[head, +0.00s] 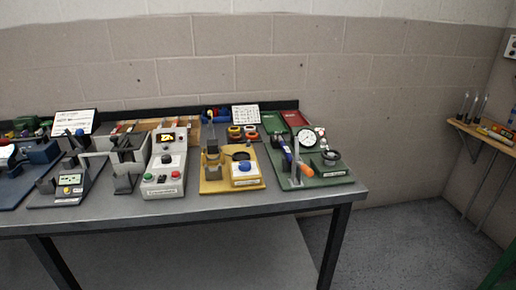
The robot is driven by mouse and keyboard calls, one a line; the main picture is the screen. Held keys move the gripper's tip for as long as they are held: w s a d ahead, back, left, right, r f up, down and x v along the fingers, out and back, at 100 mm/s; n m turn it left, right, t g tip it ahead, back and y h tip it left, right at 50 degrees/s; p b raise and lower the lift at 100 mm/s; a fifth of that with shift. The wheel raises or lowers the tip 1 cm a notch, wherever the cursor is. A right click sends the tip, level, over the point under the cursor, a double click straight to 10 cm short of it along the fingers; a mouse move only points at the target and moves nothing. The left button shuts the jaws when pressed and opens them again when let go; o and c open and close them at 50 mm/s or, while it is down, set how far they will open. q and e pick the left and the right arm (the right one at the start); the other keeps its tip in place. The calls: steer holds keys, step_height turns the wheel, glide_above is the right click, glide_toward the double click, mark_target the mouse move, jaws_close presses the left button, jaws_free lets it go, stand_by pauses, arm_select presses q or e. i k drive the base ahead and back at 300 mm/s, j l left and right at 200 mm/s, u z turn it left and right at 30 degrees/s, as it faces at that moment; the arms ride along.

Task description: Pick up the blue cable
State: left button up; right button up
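I cannot clearly make out a blue cable in the head view. A small blue and red item (216,113) lies at the back of the bench, behind the yellow-based station; it is too small to tell whether it is a cable. Neither of my grippers is in view.
A grey workbench (215,211) runs along the block wall. It bears a yellow-based station (212,186), a green-based station (325,181) with a gauge (307,138), a grey control box (164,180) and several vises. A wooden wall shelf (482,133) holds tools at right. The floor right of the bench is clear.

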mark_target(288, 154)
steer(key=i+l+u, duration=0.15)
steer(key=l+u, duration=0.3)
steer(key=l, duration=0.35)
steer(key=l+u, duration=0.4)
steer(key=l, duration=0.4)
steer(key=i, duration=0.05)
